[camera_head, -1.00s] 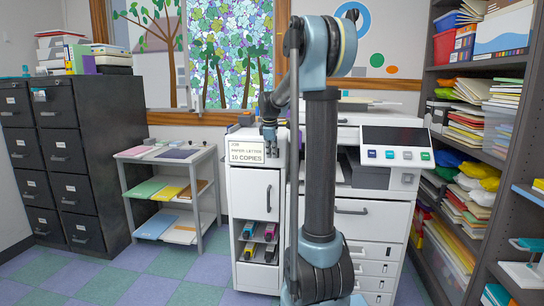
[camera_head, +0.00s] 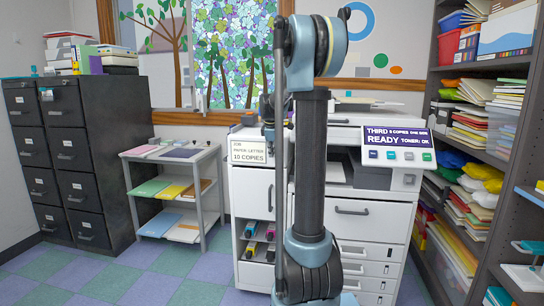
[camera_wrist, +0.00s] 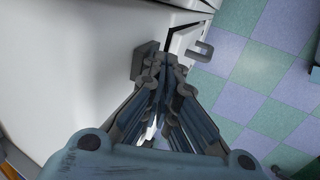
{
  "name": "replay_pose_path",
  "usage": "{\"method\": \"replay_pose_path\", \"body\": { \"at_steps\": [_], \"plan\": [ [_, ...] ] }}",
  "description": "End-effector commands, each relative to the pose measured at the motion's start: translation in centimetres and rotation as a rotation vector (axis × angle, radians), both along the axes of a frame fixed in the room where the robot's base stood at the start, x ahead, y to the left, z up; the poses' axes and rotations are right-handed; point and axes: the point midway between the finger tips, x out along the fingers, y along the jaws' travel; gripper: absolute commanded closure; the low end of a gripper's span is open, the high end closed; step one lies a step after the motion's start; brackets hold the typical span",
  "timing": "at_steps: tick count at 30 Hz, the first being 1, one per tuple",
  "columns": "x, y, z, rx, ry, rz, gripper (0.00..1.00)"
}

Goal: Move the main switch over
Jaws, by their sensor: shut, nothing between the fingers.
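The copier (camera_head: 368,180) is white, and its panel display (camera_head: 396,137) is lit, reading "READY" and "TONER: OK". My gripper (camera_head: 268,136) is at the copier's left part, beside the job card and partly hidden by my arm. In the wrist view my gripper (camera_wrist: 165,66) is shut and empty, with its fingertips close to a dark grey block (camera_wrist: 144,60) on the white body. This block looks like the main switch. I cannot tell whether the fingertips touch it, and its lever position is not clear.
A job card (camera_head: 249,152) reads "10 COPIES". A cabinet door handle (camera_wrist: 203,52) sticks out near my fingertips. A paper shelf (camera_head: 170,158) and dark filing cabinets (camera_head: 100,150) stand left, and a loaded shelf unit (camera_head: 478,150) stands right. The checkered floor (camera_head: 130,268) is clear at front left.

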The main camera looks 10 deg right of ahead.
Motion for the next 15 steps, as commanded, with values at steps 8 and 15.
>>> {"method": "replay_pose_path", "body": {
  "at_steps": [8,15],
  "plan": [
    [0.1,0.1,1.1,-0.001,-0.001,0.001,1.00],
    [0.1,0.3,1.3,-0.001,-0.001,0.003,1.00]
  ]
}}
